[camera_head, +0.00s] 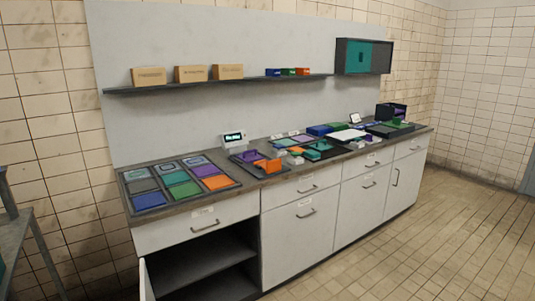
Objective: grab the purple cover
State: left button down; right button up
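Several flat purple pieces show on the long counter, and I cannot tell which one is the purple cover. Another purple piece (247,157) lies on a dark tray near the small display, beside an orange part (270,166). A smaller purple patch (303,139) shows farther right among green and blue pieces. Neither of my grippers is in view.
A small display (233,138) stands behind the purple piece. A shelf (220,84) holds boxes above the counter. A lower cabinet (205,262) stands open at the left. A grey table (20,228) is at the left edge. Floor to the right is clear.

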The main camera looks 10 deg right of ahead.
aim_at(252, 156)
jog(key=i+l+u, duration=0.1)
jog(key=i+l, duration=0.45)
jog(key=l, duration=0.2)
jog(key=i+l+u, duration=0.15)
jog(key=i+l, duration=0.4)
jog(key=l, duration=0.25)
jog(key=u, duration=0.05)
